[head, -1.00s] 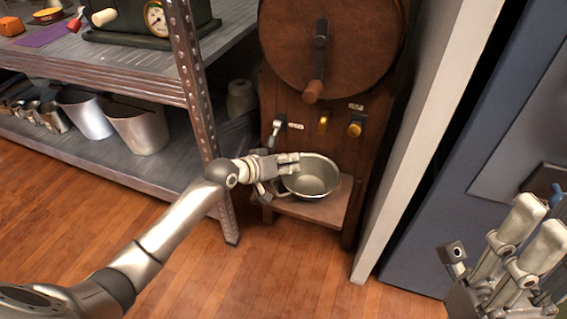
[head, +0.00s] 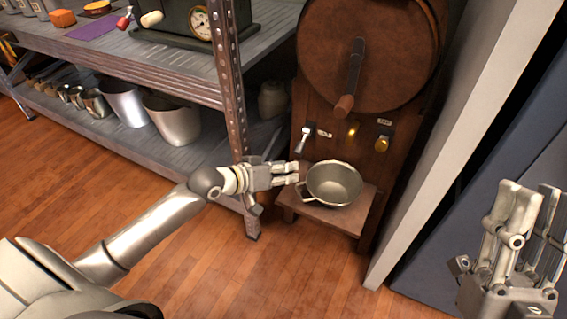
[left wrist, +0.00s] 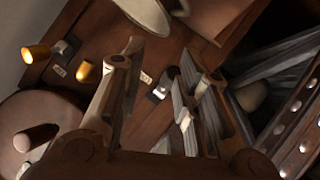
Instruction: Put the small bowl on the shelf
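The small metal bowl (head: 334,185), with a handle on its left side, sits upright on a low wooden ledge (head: 352,217) of a brown wooden machine. Part of the bowl shows at the top of the left wrist view (left wrist: 148,14). My left gripper (head: 284,174) is just left of the bowl, at about rim height, with its fingers pointing right. The left wrist view shows its fingers (left wrist: 158,85) spread with nothing held between them. The metal shelf unit (head: 195,82) stands at the left. My right gripper (head: 510,228) is empty and open at the lower right, away from the bowl.
Metal pots (head: 172,118) stand on the lower shelf. A dark box with a gauge (head: 200,24) is on the upper shelf. The shelf's upright post (head: 232,90) is close behind my left gripper. The machine has a crank (head: 354,75) and taps (head: 384,143). The wooden floor is clear.

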